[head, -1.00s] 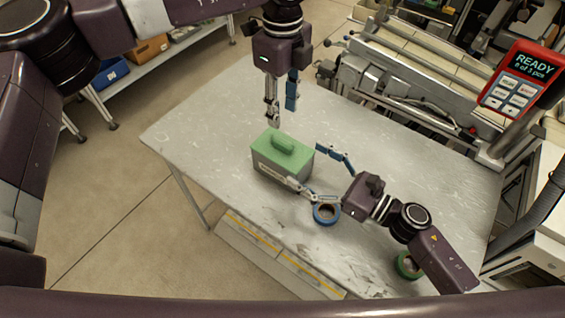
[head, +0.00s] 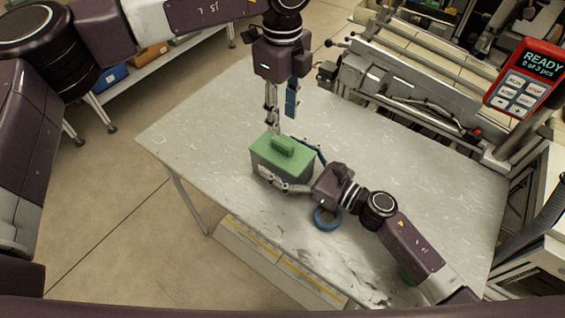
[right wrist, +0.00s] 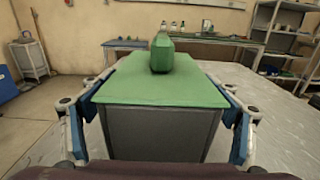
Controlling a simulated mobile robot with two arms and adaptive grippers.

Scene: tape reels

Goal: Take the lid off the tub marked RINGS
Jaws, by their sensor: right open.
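The grey tub (head: 287,179) stands upright on the metal table with its green lid (head: 266,147) on. A block handle (head: 284,145) rises from the lid. In the right wrist view the tub (right wrist: 160,132) is straight ahead, under the lid (right wrist: 130,88). My right gripper (head: 286,160) is open, with one finger along each side of the tub; gaps show in the wrist view, so it is not clamped. My left gripper (head: 281,117) is open and empty, pointing down just above and behind the lid. The tub's marking is not readable; a right finger covers part of that face.
A blue tape reel (head: 318,222) lies on the table beside my right gripper. A green reel (head: 405,279) is mostly hidden under my right arm. Conveyor machinery (head: 400,95) and a red READY panel (head: 525,78) border the far right. The table's left part is clear.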

